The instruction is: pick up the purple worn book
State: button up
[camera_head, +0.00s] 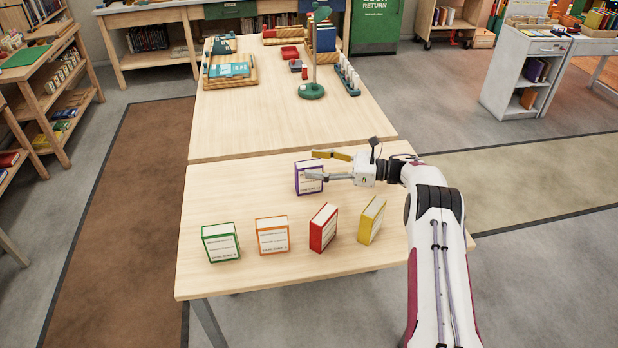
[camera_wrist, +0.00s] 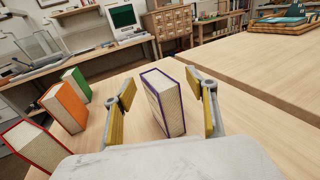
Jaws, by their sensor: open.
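The purple worn book (camera_head: 309,181) stands upright on the near table, behind the row of other books. In the wrist view the purple book (camera_wrist: 164,103) stands between the two yellow-padded fingers, with a gap visible on each side. My gripper (camera_head: 322,165) is open around the book, reaching in from the right. In the wrist view the gripper (camera_wrist: 163,110) holds nothing.
Green (camera_head: 221,242), orange (camera_head: 272,235), red (camera_head: 323,228) and yellow (camera_head: 371,220) books stand in a row nearer the front edge. A green lamp (camera_head: 312,90), a wooden tray (camera_head: 230,81) and small items stand on the far table (camera_head: 255,130). The tabletop left of the purple book is clear.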

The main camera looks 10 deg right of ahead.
grip_shut()
jog(key=shift+r, duration=0.1)
jog(key=shift+r, duration=4.9)
